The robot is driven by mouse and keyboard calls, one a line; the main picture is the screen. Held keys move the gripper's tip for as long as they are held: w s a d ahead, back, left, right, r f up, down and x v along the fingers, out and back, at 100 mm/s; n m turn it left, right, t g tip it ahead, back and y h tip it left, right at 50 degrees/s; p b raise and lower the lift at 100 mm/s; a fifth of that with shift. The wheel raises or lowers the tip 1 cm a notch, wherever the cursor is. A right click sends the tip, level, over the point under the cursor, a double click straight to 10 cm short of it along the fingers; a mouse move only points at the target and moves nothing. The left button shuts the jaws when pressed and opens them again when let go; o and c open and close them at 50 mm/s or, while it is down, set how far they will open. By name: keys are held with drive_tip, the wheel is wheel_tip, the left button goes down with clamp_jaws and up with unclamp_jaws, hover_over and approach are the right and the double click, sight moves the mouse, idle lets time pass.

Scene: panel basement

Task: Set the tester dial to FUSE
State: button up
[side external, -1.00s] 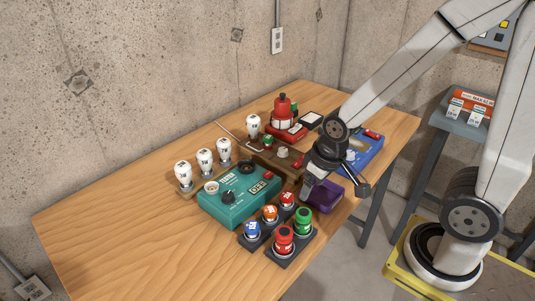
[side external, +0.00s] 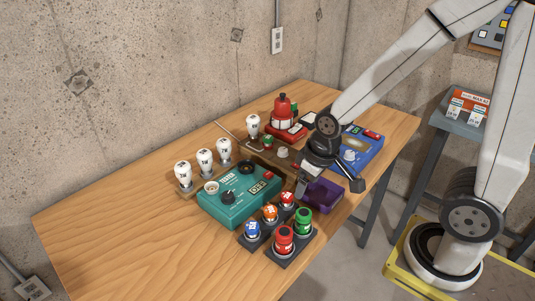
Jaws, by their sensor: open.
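The teal tester box (side external: 222,212) sits near the middle of the table, with a black dial knob (side external: 228,197) on its top. A small dark display (side external: 259,187) on it seems to read OFF. A pale round socket and a dark round one also sit on its top. The dial's exact pointing and its markings are too small to read. My gripper (side external: 302,188) is open and hangs just right of the tester, pointing down, apart from the dial. Its fingertips are small and partly hidden in this view.
A purple tray (side external: 324,194) lies below my gripper. A rack of coloured fuses (side external: 283,240) stands in front of the tester. White bulbs (side external: 204,158) stand behind it. A blue meter (side external: 358,150) and a red lamp (side external: 282,112) are farther back. The table's left side is clear.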

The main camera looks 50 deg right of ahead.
drive_tip(key=w+a+n+g, duration=0.1)
drive_tip(key=w+a+n, duration=0.3)
drive_tip(key=w, duration=0.5)
drive_tip(key=n+g, duration=0.1)
drive_tip(key=n, duration=0.5)
hover_over(227, 194)
drive_tip(key=shift+s+d, duration=0.35)
drive_tip(key=shift+s, duration=0.05)
drive_tip(key=shift+w+a+n+g, duration=0.3)
drive_tip(key=shift+w+a+n, duration=0.1)
drive_tip(key=shift+n, duration=0.2)
drive_tip(key=shift+f, duration=3.9)
clamp_jaws()
